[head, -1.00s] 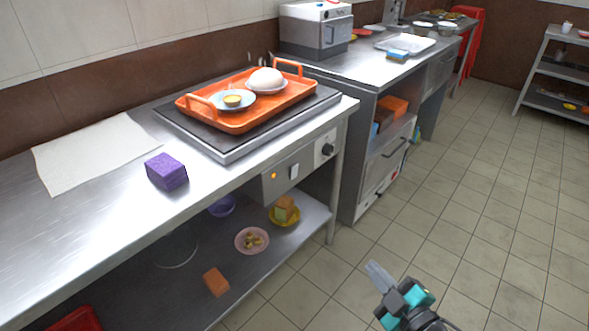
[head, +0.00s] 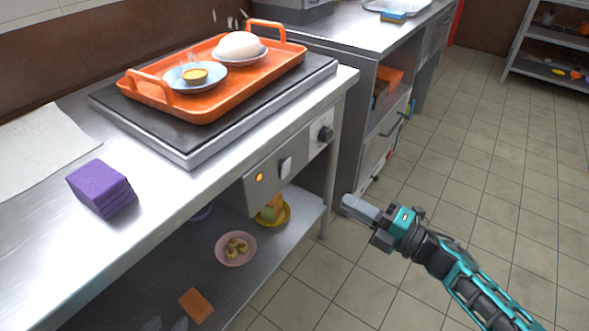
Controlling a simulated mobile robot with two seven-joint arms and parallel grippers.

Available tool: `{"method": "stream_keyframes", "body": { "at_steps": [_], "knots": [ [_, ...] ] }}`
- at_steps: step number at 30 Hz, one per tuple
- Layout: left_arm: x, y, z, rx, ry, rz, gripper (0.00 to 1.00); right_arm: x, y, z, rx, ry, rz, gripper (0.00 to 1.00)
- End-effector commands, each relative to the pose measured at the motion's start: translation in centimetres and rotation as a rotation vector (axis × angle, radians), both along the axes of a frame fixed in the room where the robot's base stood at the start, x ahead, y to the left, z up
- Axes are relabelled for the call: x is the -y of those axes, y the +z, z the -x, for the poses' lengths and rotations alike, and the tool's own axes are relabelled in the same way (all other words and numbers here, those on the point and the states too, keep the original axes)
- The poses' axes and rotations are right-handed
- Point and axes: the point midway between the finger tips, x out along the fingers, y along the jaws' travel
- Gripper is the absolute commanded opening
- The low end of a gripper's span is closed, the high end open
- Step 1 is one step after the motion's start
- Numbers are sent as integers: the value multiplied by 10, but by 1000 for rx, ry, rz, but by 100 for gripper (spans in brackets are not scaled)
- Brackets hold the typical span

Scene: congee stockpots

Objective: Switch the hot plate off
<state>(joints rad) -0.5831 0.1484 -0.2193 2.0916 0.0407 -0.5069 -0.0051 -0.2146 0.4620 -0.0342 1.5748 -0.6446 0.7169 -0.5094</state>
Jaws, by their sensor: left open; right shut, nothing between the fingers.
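The hot plate (head: 120,112) is a black slab with steel sides set on the steel counter. An orange two-handled tray (head: 205,107) stands on it. Its front panel (head: 273,173) below the counter edge carries a lit amber lamp (head: 259,177), a white rocker switch (head: 286,167) and a black knob (head: 326,133). My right gripper (head: 347,202) is shut and empty, in the air below and right of the panel, pointing left, apart from it.
The tray holds a white bun (head: 240,45) on a plate and a blue saucer (head: 181,77) with a small tart. A purple block (head: 101,188) and a white cloth (head: 45,150) lie left. The lower shelf holds a pink plate (head: 221,255). The floor at right is clear.

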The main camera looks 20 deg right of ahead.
Motion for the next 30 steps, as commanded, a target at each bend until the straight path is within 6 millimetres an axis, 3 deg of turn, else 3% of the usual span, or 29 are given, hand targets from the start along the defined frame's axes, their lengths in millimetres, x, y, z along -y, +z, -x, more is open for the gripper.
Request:
{"method": "stream_keyframes", "body": {
  "at_steps": [11, 24, 30],
  "knots": [
    [1, -2, 3, -3, -1, 1, 43, -7, 1, -8, 0, 1, -3, 0],
    [2, -10, 2, -6, -5, 4, 43, -61, 13, -78, 2, -1, -3, 0],
    [3, -12, 0, -8, -7, 5, 43, -79, 15, -101, 0, -1, -4, 0]
  ]
}}
